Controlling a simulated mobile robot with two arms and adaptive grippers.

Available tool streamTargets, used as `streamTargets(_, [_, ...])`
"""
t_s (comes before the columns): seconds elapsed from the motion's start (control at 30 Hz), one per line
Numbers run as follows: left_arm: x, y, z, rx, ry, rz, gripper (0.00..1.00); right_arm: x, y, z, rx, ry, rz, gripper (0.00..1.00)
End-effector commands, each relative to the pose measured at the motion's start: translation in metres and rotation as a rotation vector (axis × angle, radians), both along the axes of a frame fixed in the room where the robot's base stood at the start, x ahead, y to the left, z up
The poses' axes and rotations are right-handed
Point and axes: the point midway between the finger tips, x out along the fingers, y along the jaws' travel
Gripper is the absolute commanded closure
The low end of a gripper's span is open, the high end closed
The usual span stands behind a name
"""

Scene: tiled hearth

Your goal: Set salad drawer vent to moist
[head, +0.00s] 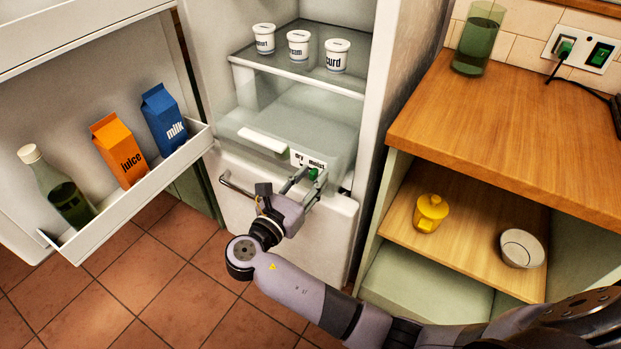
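The salad drawer (336,127) is the clear bin low in the open fridge. Its front carries a white vent plate (294,158) with a dry label on the left and a moist label on the right. A small green slider (313,173) shows below the moist label, partly hidden by my fingers; its exact setting is hard to tell. My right gripper (304,180) is at the vent with its fingers parted, the right fingertip at or very near the slider. I cannot tell whether they touch. My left gripper is out of view.
The open fridge door at left holds a bottle (63,190), a juice carton (120,150) and a milk carton (164,120). Three tubs (299,45) stand on the shelf above the drawer. A wooden counter (500,120) with a green glass (478,40) bounds the right side.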

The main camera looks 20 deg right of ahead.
Motion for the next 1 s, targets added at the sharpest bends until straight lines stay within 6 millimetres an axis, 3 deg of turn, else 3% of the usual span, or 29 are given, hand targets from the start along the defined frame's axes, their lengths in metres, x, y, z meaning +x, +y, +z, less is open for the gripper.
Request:
streamTargets(0.5, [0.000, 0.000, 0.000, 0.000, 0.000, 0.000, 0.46, -0.043, 0.054, -0.001, 0.001, 0.002, -0.001, 0.68])
streamTargets(1.0, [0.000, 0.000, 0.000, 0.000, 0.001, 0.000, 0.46, -0.046, 0.058, -0.001, 0.000, 0.001, -0.002, 0.68])
